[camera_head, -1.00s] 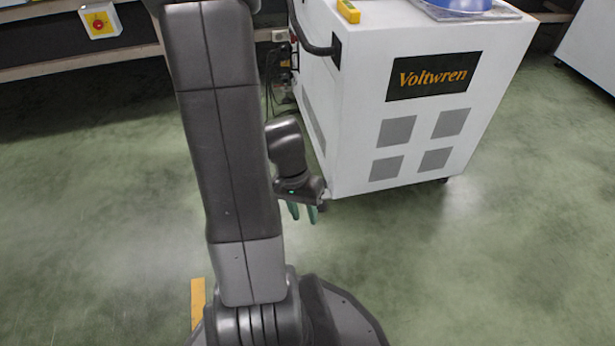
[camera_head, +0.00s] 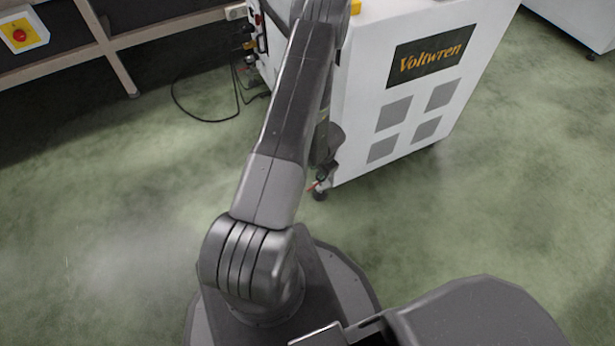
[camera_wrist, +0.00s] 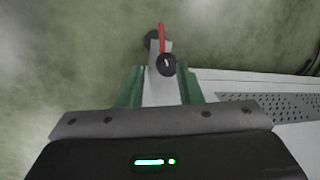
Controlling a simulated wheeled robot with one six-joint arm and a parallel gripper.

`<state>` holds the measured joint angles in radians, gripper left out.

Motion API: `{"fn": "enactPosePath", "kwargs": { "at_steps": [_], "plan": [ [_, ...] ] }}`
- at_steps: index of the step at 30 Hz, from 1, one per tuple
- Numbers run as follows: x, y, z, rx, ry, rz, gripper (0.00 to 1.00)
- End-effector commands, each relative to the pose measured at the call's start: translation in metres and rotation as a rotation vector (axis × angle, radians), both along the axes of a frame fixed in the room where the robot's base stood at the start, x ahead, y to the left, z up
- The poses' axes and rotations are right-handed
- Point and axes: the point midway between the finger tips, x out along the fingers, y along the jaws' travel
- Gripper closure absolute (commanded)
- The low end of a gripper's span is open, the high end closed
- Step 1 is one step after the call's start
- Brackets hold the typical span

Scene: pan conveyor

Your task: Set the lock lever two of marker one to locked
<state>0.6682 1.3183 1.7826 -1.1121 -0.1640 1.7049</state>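In the wrist view a thin red lever (camera_wrist: 162,38) stands out ahead of my gripper (camera_wrist: 160,70), by a dark round caster part (camera_wrist: 166,64) on a light grey bracket. My two green fingers are apart, with the bracket showing between them. The lever lies just beyond the fingertips, and I see no finger contact with it. In the head view a small red lever (camera_head: 311,185) shows beside a dark caster (camera_head: 319,194) at the white machine's lower left corner. My arm hides most of my gripper there. No marker label is readable.
The white Voltwren machine (camera_head: 365,110) stands right of my arm, its perforated side also in the wrist view (camera_wrist: 270,104). A black cable (camera_head: 205,119) lies on the floor at its left. A bench with a red button box (camera_head: 20,34) is at upper left. Green floor is clear at left.

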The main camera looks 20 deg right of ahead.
Motion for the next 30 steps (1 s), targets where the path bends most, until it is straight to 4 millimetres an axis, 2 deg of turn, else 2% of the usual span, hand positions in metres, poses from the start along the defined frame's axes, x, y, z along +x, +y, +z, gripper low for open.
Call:
{"fn": "enactPosePath", "kwargs": {
  "at_steps": [8, 18, 24, 30],
  "plan": [
    [0.002, 0.002, -0.026, 0.017, -0.007, -0.010, 0.68],
    [0.014, 0.006, -0.091, 0.016, -0.007, -0.010, 0.68],
    [0.021, 0.008, -0.123, 0.015, -0.006, -0.010, 0.68],
    [0.024, 0.008, -0.139, 0.015, -0.007, -0.010, 0.68]
  ]
}}
